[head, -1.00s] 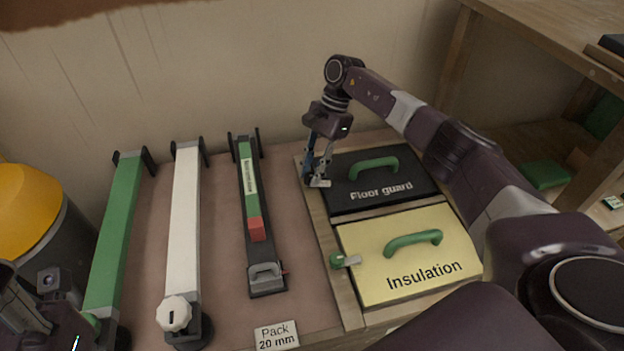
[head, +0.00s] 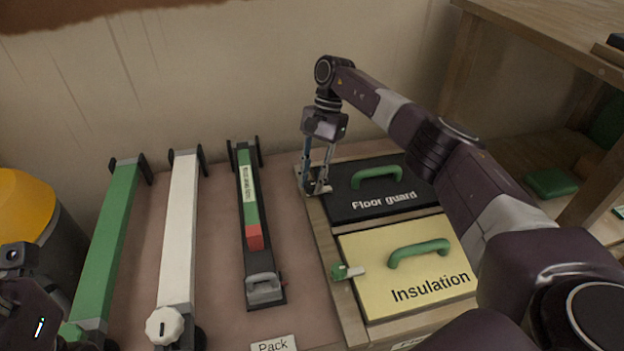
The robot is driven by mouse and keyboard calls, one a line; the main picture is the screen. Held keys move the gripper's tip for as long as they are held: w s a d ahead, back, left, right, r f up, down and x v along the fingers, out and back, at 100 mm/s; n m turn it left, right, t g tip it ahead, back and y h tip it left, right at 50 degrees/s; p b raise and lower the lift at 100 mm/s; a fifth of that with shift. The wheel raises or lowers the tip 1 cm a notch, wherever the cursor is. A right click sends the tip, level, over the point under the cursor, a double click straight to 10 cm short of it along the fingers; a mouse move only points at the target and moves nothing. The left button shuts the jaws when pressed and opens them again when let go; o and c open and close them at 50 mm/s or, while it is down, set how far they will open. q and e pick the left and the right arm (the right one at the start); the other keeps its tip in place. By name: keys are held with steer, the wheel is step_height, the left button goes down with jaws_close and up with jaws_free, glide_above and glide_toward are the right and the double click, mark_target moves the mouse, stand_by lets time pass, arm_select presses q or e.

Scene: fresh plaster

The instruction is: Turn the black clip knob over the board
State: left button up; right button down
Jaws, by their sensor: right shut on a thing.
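The black board marked "Floor guard" (head: 375,201), with a green handle (head: 377,176), lies flat in a wooden frame. The black clip knob (head: 313,186) is at the frame's left edge beside this board, mostly hidden by my fingers. My right gripper (head: 317,186) points down and is shut on the knob. A pale clip tab shows low by the fingers at the board's edge, but its exact direction is hard to tell. My left gripper's arm end (head: 28,305) is at the lower left; its fingers cannot be made out.
A yellow "Insulation" board (head: 408,268) with a green handle lies in front, with a green clip knob (head: 338,272) whose pale tab reaches over its edge. Green (head: 108,240), white (head: 180,230) and dark (head: 262,265) long bars lie to the left. A shelf (head: 540,60) stands right.

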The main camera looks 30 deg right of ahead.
steer(key=c, duration=1.7)
jaws_free()
steer(key=shift+o, duration=0.2)
steer(key=v, duration=0.7)
steer(key=shift+r, duration=0.25)
steer(key=shift+f, duration=0.1)
